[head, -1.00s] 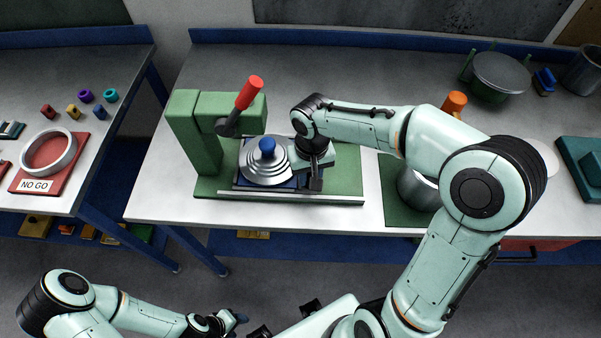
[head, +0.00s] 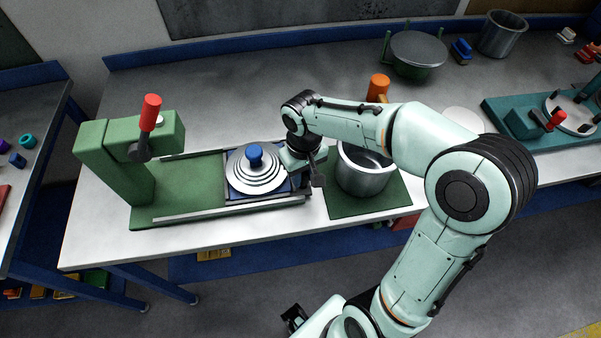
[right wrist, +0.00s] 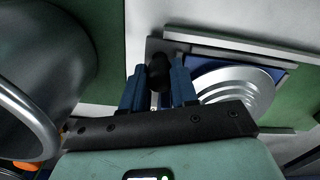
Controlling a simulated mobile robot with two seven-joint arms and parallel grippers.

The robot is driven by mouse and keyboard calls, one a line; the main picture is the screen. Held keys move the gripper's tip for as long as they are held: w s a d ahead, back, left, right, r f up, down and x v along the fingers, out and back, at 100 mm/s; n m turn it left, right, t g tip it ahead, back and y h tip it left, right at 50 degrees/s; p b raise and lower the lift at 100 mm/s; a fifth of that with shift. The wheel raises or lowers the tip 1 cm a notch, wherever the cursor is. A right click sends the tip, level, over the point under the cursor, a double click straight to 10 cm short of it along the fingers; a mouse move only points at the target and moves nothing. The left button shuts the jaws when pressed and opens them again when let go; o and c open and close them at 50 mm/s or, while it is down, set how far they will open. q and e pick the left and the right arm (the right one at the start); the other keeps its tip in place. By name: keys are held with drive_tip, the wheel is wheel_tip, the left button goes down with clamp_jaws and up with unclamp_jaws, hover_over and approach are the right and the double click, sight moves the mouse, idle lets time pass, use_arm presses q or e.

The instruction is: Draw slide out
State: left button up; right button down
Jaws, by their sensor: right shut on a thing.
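The slide (head: 238,196) is a blue plate at the right end of the green press base (head: 190,178). It carries a stepped silver disc (head: 262,181) with a blue knob (head: 255,155) on top. The slide stands clear of the green press frame (head: 122,160) on the left. My right gripper (head: 315,172) is at the slide's right edge. In the right wrist view its blue fingers (right wrist: 158,88) are shut on the slide's black handle knob (right wrist: 160,72). The slide and disc (right wrist: 235,88) also show there. My left gripper is out of view.
A silver pot (head: 362,178) stands on a green mat (head: 350,205) close to the right of my right gripper. The press has a red-tipped lever (head: 151,113). A lidded green pot (head: 418,50) stands at the back. A teal fixture (head: 530,122) is at the right.

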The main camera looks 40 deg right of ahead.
drive_tip(key=shift+s+d, duration=0.1)
drive_tip(key=shift+d, duration=0.1)
drive_tip(key=c, duration=1.2)
unclamp_jaws()
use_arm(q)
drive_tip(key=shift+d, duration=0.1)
use_arm(e)
drive_tip(key=o, duration=0.3)
drive_tip(key=shift+s+d, duration=0.1)
drive_tip(key=shift+o, duration=0.2)
drive_tip(key=shift+r, duration=0.15)
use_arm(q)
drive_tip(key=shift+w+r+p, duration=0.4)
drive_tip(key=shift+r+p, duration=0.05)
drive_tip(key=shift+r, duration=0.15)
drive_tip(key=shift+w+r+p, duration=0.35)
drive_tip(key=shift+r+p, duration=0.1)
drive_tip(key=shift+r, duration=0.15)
use_arm(e)
wheel_tip(320, 180, up, 13)
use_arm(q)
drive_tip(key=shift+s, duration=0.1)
